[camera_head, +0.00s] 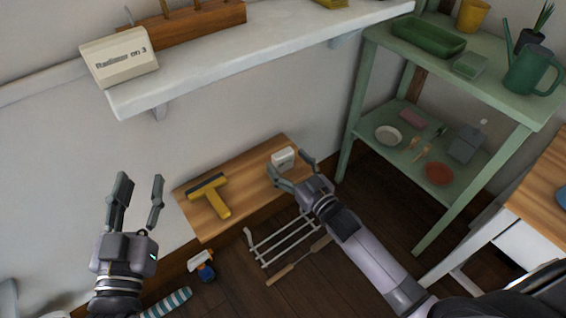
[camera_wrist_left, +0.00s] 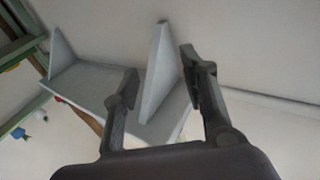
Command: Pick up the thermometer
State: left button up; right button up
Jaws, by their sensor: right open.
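A small white boxy object (camera_head: 283,157), which looks like the thermometer, sits on the far right part of a low wooden bench top (camera_head: 245,168). I cannot read any dial on it. My right gripper (camera_head: 289,166) is open at this object, with one finger to its left and one to its right. I cannot tell whether either finger touches it. My left gripper (camera_head: 139,186) is open and empty, left of the bench in front of the wall. It also shows open in the left wrist view (camera_wrist_left: 160,70), below the shelf underside.
A yellow-handled squeegee (camera_head: 212,193) lies on the bench. A white wall shelf (camera_head: 210,72) overhangs it, carrying a cream box (camera_head: 119,57). A green shelf unit (camera_head: 480,85) stands right. A white rack (camera_head: 283,238) and spray bottle (camera_head: 202,265) are on the floor.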

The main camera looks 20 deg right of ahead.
pick_arm(q)
jog(key=shift+s+d+r+t+h+b, duration=0.1)
jog(key=shift+s+r+t+h, duration=0.1)
jog(key=shift+r+t, duration=0.4)
jog(key=shift+s+d+r+t+h+b, duration=0.1)
jog(key=shift+s+r+t+h, duration=0.2)
jog(key=shift+r, duration=0.6)
jog(key=shift+r+t+h+b, duration=0.1)
jog(key=shift+r+t, duration=0.4)
jog(key=shift+r, duration=0.25)
pick_arm(e)
jog(key=shift+x, duration=1.45)
jog(key=shift+c, duration=0.5)
jog(key=c, duration=1.1)
jog(key=shift+c, duration=0.3)
pick_arm(q)
jog(key=shift+f, duration=0.1)
pick_arm(e)
jog(key=shift+r, duration=0.2)
